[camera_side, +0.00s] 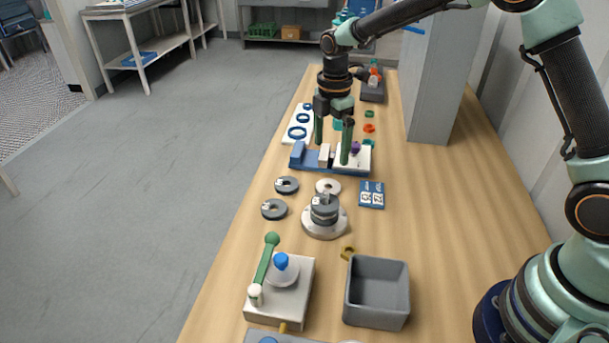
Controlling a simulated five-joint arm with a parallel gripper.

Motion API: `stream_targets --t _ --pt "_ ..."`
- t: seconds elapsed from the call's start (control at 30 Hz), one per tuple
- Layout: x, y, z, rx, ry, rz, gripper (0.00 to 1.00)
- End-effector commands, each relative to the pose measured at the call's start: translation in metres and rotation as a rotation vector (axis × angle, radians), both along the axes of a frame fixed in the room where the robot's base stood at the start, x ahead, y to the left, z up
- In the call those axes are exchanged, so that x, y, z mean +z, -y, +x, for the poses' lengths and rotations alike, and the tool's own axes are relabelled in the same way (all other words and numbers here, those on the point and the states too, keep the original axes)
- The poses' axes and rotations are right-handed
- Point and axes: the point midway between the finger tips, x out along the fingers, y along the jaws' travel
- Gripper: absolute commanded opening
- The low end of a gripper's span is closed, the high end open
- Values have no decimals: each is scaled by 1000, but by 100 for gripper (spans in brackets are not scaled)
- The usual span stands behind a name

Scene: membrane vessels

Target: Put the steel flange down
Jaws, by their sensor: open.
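My gripper (332,150) is at the back middle of the bench, pointing down with its two dark green fingers apart. No object is visibly held between them. Its fingertips show in front of or over a blue fixture (316,163) with pale blocks; the exact height is unclear. I cannot tell which part is the steel flange. A pale round disc (328,186) with a centre hole lies flat nearer the camera than the fixture. A wide metal round base (324,230) carries a stacked dark grey cylinder (324,208).
Two dark rings (287,185) (274,209) lie at the left. A blue marked card (371,194) lies right of the stack. A grey bin (377,291) and a lever block (280,291) stand in front. A grey column (441,80) rises at right; the bench below it is clear.

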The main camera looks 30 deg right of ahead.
Motion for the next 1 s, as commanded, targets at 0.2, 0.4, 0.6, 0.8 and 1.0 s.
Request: stream_targets --t 0.2,0.4,0.6,0.8,1.0 --pt "19 1 -1 -12 5 1 100" --pt "59 9 -19 -199 69 13 100" --pt "108 22 -60 -535 167 58 100" --pt "138 33 -107 -871 258 135 100" --pt "149 42 -154 -1197 333 243 100"
